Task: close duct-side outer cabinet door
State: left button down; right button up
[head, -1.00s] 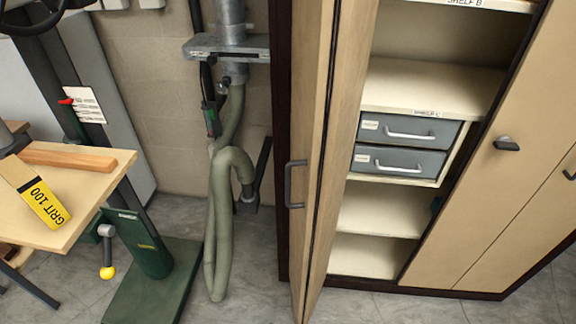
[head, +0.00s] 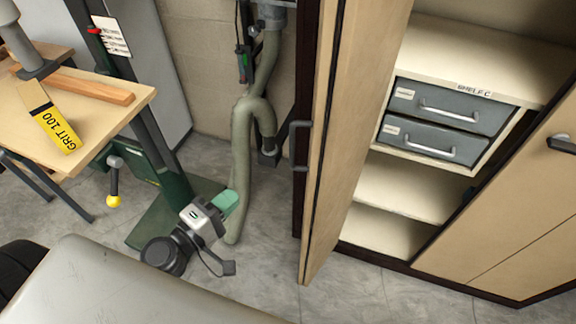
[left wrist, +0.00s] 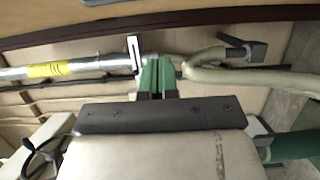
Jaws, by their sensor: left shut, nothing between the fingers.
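The duct-side outer cabinet door (head: 352,120) stands open, jutting out from the cabinet toward me. It looks like two tan panels side by side with a dark gap between them. Its dark bar handle (head: 299,146) is on the left face, toward the duct. My left gripper (head: 228,202) has green fingers and is shut and empty. It is low, left of the door and apart from it, in front of the grey-green hose (head: 242,150). The green fingers (left wrist: 157,78) also show closed together in the left wrist view. My right gripper is not in view.
The open cabinet shows shelves and two grey drawers (head: 430,135). Another tan door (head: 500,220) is closed on the right. Floor is clear before the door.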

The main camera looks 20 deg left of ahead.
pick_arm(q)
jog(key=d+p+x, duration=0.1)
jog(key=p+x, duration=0.2)
jog(key=x, duration=0.3)
jog(key=s+d+p+x, duration=0.1)
jog(key=p+x, duration=0.2)
jog(key=x, duration=0.3)
jog(key=shift+w+d, duration=0.3)
jog(key=shift+d, duration=0.1)
